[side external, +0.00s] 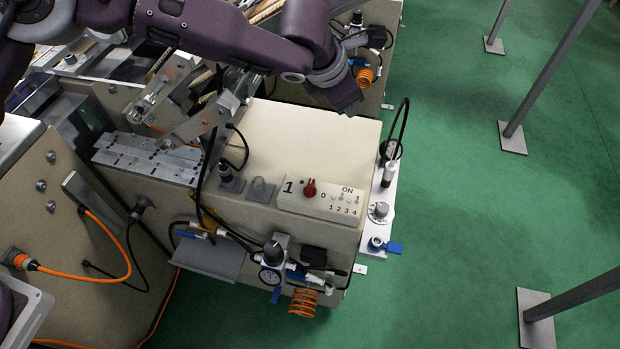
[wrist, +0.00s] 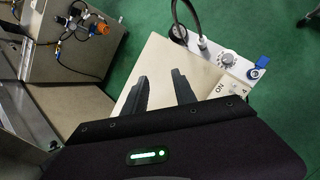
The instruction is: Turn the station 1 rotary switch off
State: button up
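The station 1 rotary switch is a small red knob (side external: 310,188) on a pale sloped control panel (side external: 290,206), between a large "1" and a "0". Its handle looks roughly upright in the picture; its exact setting is too small to tell. My gripper (side external: 346,100) is above the back right of the cream station housing, higher than the panel and apart from the knob. In the wrist view, the two dark fingers (wrist: 158,88) are spread with nothing between them. A corner of the panel with "ON" shows there; the red knob is hidden.
Small toggles numbered 1 to 4 sit right of the knob. A white side plate (side external: 384,190) carries a dial (side external: 380,210) and a blue valve (side external: 386,246). A metal linkage (side external: 200,125) and black cables stand left. The housing top (side external: 300,130) is mostly clear.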

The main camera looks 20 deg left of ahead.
jog(key=s+a+f+n+g+y, duration=0.1)
jog(key=s+a+f+n+g, duration=0.15)
jog(key=f+n, duration=0.2)
jog(key=n+g+y, duration=0.1)
jog(key=n+g, duration=0.3)
jog(key=n, duration=0.1)
send_over(310, 185)
notch_tip(310, 185, down, 2)
jog(key=shift+f, duration=0.25)
notch_tip(310, 185, down, 6)
jog(key=shift+r, duration=0.1)
jog(key=shift+f, duration=0.35)
jog(key=shift+c, duration=0.2)
grip_shut()
